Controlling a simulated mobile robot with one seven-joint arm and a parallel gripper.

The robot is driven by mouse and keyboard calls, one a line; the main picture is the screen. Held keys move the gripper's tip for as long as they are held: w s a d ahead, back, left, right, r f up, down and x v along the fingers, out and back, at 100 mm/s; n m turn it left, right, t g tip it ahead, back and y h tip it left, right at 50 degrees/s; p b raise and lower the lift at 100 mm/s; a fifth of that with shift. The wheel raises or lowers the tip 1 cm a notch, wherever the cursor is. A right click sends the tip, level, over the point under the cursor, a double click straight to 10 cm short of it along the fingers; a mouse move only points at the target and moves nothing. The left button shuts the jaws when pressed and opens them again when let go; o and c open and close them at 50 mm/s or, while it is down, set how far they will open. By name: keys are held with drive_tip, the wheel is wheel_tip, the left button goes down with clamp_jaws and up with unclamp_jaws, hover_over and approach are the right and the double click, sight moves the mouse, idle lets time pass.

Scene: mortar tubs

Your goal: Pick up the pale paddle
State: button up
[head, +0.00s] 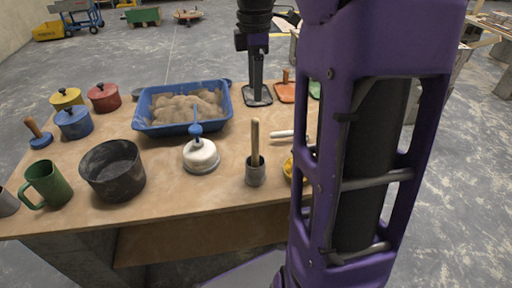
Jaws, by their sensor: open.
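No plainly pale paddle stands out. A flat grey paddle (266,98) lies at the table's far edge, with my gripper (257,92) pointing down over it. The gripper hides the middle of this paddle, and I cannot tell whether they touch. An orange paddle (284,95) with an upright wooden handle lies to its right, and part of a green one (315,91) shows beside my arm. A whitish rod-like piece (286,134) lies nearer, its right end hidden by my arm; I cannot tell what it belongs to. My gripper is open; nothing shows held.
A blue tub (140,127) of sandy mortar stands left of my gripper. A white lidded pot (201,157), a grey cup (255,176) with a wooden pestle, a black pot (112,170) and a green mug (47,185) stand nearer. Lidded pots (74,122) fill the left. My purple arm covers the right.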

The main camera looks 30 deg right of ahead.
sight(255, 136)
wheel_tip(255, 136, down, 16)
drive_tip(key=b, duration=0.3)
drive_tip(key=shift+r, duration=0.2)
clamp_jaws()
